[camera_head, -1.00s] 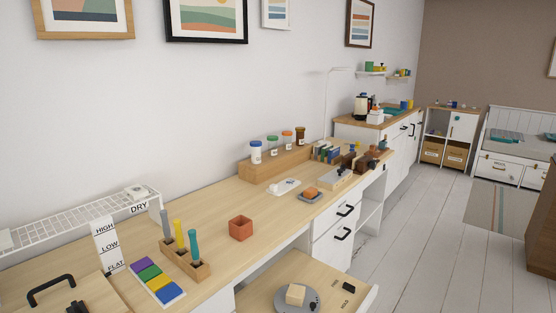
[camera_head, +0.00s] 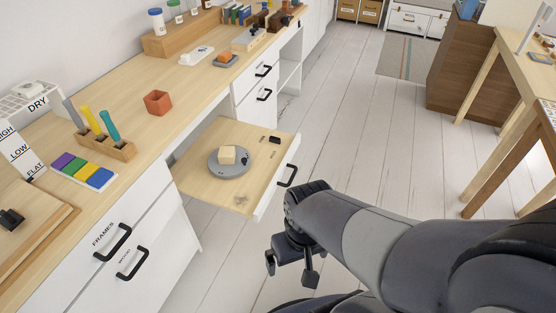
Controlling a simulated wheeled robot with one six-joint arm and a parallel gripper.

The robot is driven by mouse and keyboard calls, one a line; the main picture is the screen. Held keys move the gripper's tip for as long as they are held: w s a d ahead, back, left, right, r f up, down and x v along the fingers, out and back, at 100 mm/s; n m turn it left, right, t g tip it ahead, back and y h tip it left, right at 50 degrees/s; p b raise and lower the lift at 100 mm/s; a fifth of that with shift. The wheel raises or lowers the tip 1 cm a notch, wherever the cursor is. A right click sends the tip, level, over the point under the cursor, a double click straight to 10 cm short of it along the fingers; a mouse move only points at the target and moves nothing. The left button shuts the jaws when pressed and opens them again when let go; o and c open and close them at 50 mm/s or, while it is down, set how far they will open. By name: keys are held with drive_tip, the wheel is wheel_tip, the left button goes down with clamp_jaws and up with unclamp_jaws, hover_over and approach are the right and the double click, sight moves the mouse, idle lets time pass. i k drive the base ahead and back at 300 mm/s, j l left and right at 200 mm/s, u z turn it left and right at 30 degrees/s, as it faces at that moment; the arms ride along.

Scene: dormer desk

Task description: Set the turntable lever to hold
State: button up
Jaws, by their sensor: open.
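The grey round turntable (camera_head: 217,172) sits on a wooden pull-out shelf (camera_head: 205,188) with a pale block (camera_head: 227,154) on top. A small black piece, which looks like the lever (camera_head: 274,140), is near the shelf's far right corner. Small marks lie beside it, too small to read now. My gripper (camera_head: 291,270) is open and empty, pointing down over the floor, in front of and to the right of the shelf. It is apart from the shelf and the lever.
The shelf's white front has a black handle (camera_head: 288,176) facing my arm. The desk (camera_head: 190,85) holds an orange pot (camera_head: 158,102), a tool holder (camera_head: 110,150) and colored tiles (camera_head: 84,171). Closed drawers are below. The floor (camera_head: 340,120) is clear toward the wooden furniture (camera_head: 460,75) at right.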

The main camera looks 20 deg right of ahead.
sight(276, 140)
drive_tip(key=i+l+u, duration=0.1)
drive_tip(key=i, duration=0.4)
drive_tip(key=i+l+u, duration=0.1)
drive_tip(key=i+l, duration=0.2)
drive_tip(key=i, duration=0.2)
